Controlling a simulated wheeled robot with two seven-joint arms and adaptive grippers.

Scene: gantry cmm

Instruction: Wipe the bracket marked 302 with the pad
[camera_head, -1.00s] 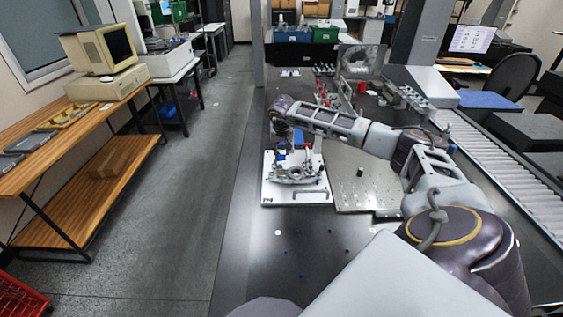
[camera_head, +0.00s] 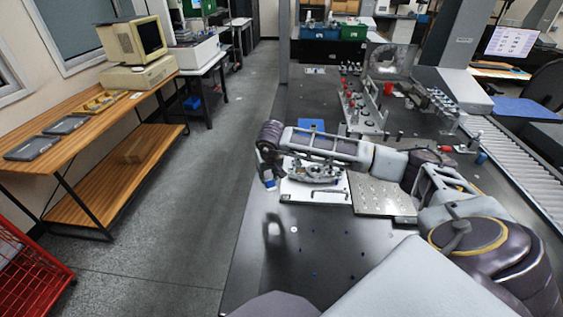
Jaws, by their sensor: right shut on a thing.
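My right gripper (camera_head: 268,176) hangs at the left end of my right arm, near the dark table's left edge. It is shut on a small blue and pale thing (camera_head: 270,184), which looks like the pad and is partly hidden by the fingers. A grey metal bracket (camera_head: 319,172) lies on a white plate (camera_head: 315,194) to the right of the gripper, apart from it. No marking 302 can be read at this size. My left gripper is not in view.
A perforated metal plate (camera_head: 381,197) lies right of the white plate. Fixtures with red knobs (camera_head: 352,103) and a red cup (camera_head: 388,88) stand farther back. The dark table (camera_head: 300,268) is mostly clear in front. A wooden bench (camera_head: 75,137) stands across the aisle.

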